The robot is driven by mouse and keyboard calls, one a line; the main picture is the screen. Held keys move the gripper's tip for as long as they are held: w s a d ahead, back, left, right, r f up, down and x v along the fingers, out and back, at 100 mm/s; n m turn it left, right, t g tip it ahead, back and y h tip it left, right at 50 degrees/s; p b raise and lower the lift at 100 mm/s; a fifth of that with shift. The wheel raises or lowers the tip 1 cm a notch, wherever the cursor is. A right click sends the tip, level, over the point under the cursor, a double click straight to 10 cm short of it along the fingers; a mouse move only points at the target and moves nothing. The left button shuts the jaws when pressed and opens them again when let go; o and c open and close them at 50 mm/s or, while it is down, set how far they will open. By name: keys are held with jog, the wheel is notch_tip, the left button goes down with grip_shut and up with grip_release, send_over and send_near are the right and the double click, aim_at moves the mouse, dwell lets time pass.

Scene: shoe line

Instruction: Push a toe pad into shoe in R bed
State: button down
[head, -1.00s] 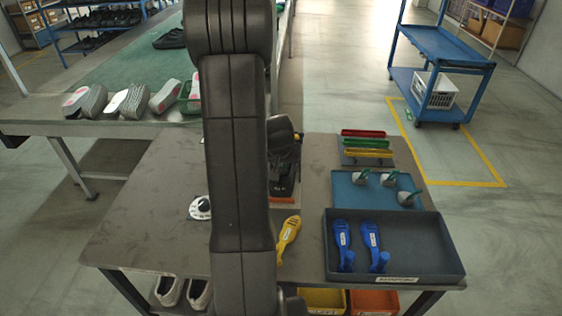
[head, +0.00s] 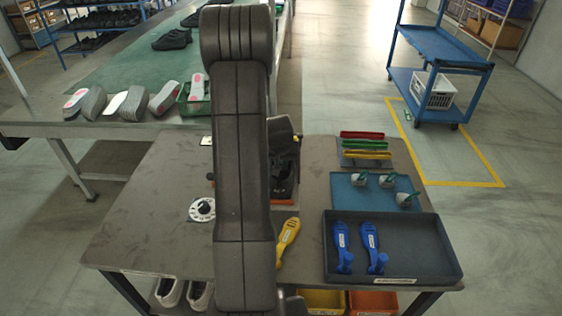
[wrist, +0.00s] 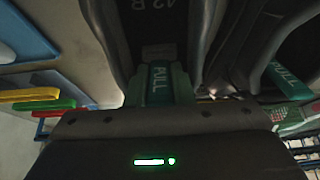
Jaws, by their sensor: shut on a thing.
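In the wrist view, my gripper (wrist: 163,98) is shut on a green tab marked PULL (wrist: 159,82), which belongs to a toe pad. The tab lies in the opening of a dark shoe (wrist: 113,42) with a size label reading 42 R inside. The pad's body is hidden, so I cannot tell how deep it sits. A second dark shoe (wrist: 245,45) stands at the right with a green tab (wrist: 288,80) in it. In the head view, my arm hides the gripper and most of the dark shoe fixture (head: 285,170).
More toe pads with green tabs (head: 387,181) lie on a blue mat (head: 345,202). A dark tray (head: 425,255) holds two blue tools (head: 342,248). A yellow tool (head: 288,240) lies in front of the fixture.

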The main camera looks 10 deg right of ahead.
jog(key=shift+w, duration=0.15)
jog(key=c, duration=1.2)
grip_release()
jog(key=shift+o, duration=0.2)
jog(key=shift+s+a+r+b, duration=0.15)
jog(key=shift+s+r+b, duration=0.1)
jog(key=shift+s, duration=0.3)
jog(key=shift+s+a+r+b, duration=0.15)
jog(key=shift+s+r+b, duration=0.1)
jog(key=shift+s, duration=0.3)
jog(key=shift+r+p, duration=0.8)
jog(key=shift+r, duration=0.6)
jog(key=shift+r, duration=0.1)
